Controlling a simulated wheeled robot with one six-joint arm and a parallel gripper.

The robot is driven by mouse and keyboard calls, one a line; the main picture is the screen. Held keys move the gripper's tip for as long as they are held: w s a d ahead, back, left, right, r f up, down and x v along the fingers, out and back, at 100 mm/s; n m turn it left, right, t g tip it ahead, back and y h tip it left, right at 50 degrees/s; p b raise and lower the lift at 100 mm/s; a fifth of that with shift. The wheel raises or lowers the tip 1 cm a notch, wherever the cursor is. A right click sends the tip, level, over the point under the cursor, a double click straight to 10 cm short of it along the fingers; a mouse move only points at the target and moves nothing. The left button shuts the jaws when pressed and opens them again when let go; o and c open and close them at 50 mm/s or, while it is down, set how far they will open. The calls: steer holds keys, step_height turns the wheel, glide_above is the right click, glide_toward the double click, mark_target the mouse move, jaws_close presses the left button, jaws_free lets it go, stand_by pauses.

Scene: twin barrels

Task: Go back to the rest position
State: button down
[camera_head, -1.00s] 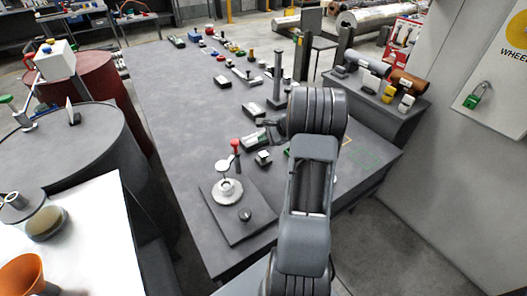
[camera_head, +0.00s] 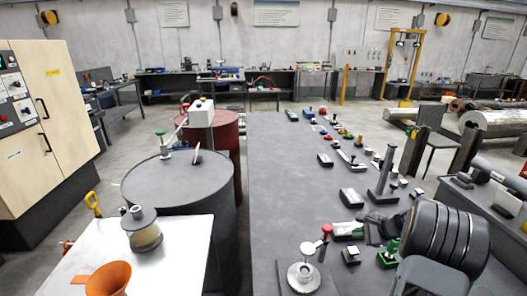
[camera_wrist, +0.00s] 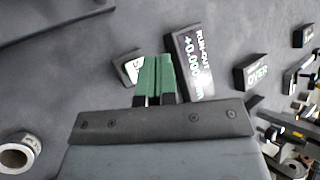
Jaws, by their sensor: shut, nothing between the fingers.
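My gripper (camera_wrist: 155,78) shows in the wrist view with its two green fingers side by side and shut, nothing between them. It is over the grey table top, beside a dark box with a "RUN-OUT" display (camera_wrist: 193,68) and a smaller dark block (camera_wrist: 129,67). Whether the fingers touch either one cannot be told. In the head view my arm comes in at the lower right, over the grey table (camera_head: 285,190), and the fingertips cannot be made out clearly.
Small blocks and tools line the table's right side, with an upright post (camera_head: 383,175). A red-knobbed device with a round dial (camera_head: 303,276) stands near the front. Left are a dark barrel (camera_head: 180,190), a red barrel (camera_head: 225,130) and a white table (camera_head: 165,265). The table's left half is clear.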

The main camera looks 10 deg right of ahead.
steer(key=s+a+n+g+h, duration=0.1)
steer(key=s+a+n+g, duration=0.3)
steer(key=s+a+n, duration=0.3)
steer(key=s+a+r+n+h+p, duration=0.1)
steer(key=s+a+r+n+h, duration=0.1)
steer(key=s+a+r+n, duration=0.4)
steer(key=s+a+r+n+h+p, duration=0.2)
steer(key=s+a+r+n, duration=0.4)
steer(key=a, duration=0.5)
step_height(320, 180, up, 2)
steer(key=shift+s+a+r+t+h, duration=0.1)
steer(key=shift+s+a+t+h, duration=0.1)
steer(key=shift+s+t+h, duration=0.1)
steer(key=c, duration=1.8)
jaws_free()
